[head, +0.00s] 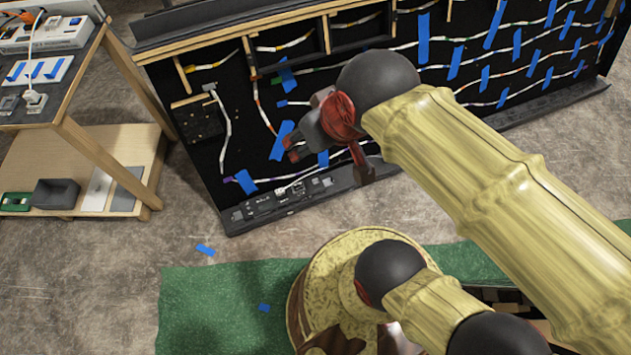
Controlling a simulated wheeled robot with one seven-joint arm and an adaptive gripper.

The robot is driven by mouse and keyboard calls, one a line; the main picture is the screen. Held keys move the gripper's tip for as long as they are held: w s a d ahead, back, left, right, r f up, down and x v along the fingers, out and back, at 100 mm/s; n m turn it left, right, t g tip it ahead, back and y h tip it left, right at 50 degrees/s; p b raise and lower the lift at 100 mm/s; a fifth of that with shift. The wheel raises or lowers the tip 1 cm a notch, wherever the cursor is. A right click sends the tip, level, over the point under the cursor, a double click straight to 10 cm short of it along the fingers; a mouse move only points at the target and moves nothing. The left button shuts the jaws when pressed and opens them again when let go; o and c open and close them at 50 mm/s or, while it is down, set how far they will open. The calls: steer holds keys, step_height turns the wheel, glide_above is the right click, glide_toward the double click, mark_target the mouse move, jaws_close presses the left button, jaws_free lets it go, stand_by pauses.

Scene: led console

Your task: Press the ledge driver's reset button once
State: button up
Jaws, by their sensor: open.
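A dark driver unit (262,207) lies on the bottom ledge of the black LED console (205,165), near its left end. Small pale parts (289,190) show at its right side. The reset button is too small to make out. My gripper (325,160) is open and empty in front of the console's lower part, up and to the right of the driver. My arm hides part of the console.
LED strips and blue tape (246,181) cover the console face. A wooden shelf cart (128,165) stands at the left, with a dark bin (55,194) on its lower shelf. Grey floor (195,215) is open between cart and console; a green mat (215,305) lies in front.

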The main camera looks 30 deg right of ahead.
jaws_close()
stand_by(0.5)
stand_by(1.4)
